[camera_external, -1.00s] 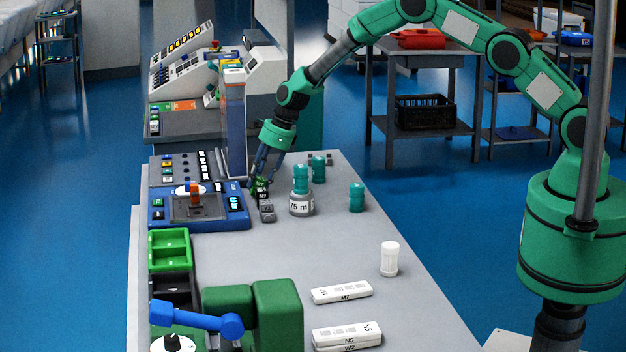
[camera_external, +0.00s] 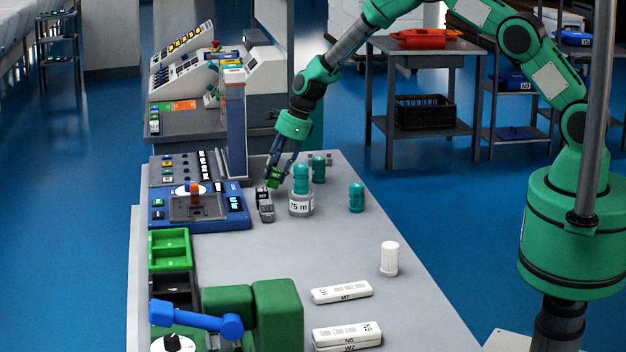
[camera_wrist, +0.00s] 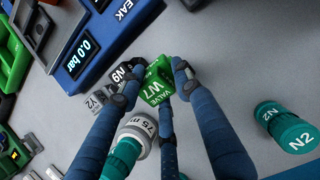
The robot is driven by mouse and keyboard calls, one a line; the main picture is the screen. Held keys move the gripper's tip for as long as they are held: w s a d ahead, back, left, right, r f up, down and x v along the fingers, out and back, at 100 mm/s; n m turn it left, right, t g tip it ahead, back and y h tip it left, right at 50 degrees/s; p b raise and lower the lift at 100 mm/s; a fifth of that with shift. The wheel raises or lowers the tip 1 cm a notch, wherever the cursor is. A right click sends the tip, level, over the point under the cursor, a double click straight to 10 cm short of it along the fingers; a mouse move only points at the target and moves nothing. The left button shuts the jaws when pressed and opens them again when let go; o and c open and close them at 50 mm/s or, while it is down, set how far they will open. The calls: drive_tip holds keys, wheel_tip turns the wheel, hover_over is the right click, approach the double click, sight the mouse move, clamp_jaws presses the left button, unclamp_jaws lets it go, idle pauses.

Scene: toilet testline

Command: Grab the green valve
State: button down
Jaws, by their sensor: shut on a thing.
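The green valve (camera_external: 274,177) is a small green block. The wrist view shows it from above with the label "W7 VALVE" (camera_wrist: 156,84). My gripper (camera_external: 277,172) is shut on it, with blue-grey fingers around its sides; the fingers also show in the wrist view (camera_wrist: 152,86). The valve is held above the grey bench, over and just behind two dark grey blocks in the external view. Part of its sides is hidden by the fingers.
Grey blocks (camera_external: 265,205) stand below the valve, beside the blue test device (camera_external: 240,218). A "75 m" weight-like pot (camera_external: 301,207) with a teal top stands close to the right, with teal cylinders (camera_external: 357,197) beyond.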

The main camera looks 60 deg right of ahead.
drive_tip(key=s, duration=0.3)
drive_tip(key=s+d, duration=0.1)
drive_tip(key=s, duration=0.3)
drive_tip(key=s+r, duration=0.1)
drive_tip(key=s, duration=0.2)
drive_tip(key=shift+s+d, duration=0.15)
drive_tip(key=shift+d, duration=0.05)
idle(0.3)
